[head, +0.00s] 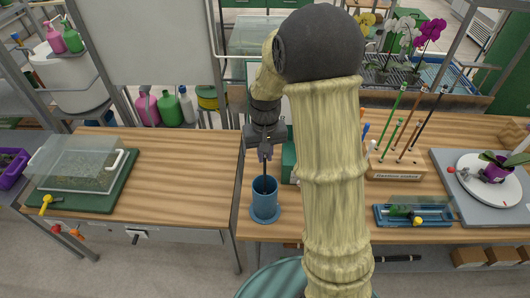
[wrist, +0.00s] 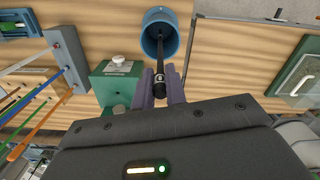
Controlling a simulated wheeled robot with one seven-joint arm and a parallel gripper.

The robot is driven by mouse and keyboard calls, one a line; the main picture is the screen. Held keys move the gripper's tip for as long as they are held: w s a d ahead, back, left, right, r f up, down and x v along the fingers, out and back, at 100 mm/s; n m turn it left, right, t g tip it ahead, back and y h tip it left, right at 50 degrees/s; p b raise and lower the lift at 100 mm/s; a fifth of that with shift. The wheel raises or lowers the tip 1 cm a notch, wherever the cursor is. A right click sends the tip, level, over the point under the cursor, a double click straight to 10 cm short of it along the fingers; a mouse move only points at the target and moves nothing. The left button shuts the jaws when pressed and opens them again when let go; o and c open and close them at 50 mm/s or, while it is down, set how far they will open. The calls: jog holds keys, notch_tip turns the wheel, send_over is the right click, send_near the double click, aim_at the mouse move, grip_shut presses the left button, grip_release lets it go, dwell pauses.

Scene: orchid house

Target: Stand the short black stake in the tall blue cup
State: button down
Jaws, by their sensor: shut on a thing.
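The blue cup (head: 264,212) stands upright on the wooden bench in the head view, on a wider round base. It also shows in the wrist view (wrist: 148,29), with its open mouth toward the camera. My gripper (head: 266,152) is above the cup, pointing down. In the wrist view its purple-grey fingers (wrist: 159,86) are shut on the short black stake (wrist: 158,58). The stake's far end lies across the cup's mouth in that view. In the head view the stake is small and dark, and I cannot tell how deep its end reaches.
A green box (wrist: 117,83) with a pale knob stands close beside the cup. A wooden rack (head: 397,172) holds several tall coloured stakes to the right. A blue tray (head: 385,222) lies at the front. Bench around the cup's left and front is clear; a gap separates the left bench.

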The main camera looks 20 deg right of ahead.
jog(key=shift+f+b, duration=0.75)
jog(key=shift+f, duration=0.4)
dwell(0.4)
jog(key=c, duration=0.8)
grip_release()
jog(key=o, duration=0.6)
jog(key=shift+c, duration=0.2)
notch_tip(320, 180, up, 17)
jog(key=b, duration=0.2)
jog(key=shift+r, duration=0.2)
jog(key=shift+f, duration=0.1)
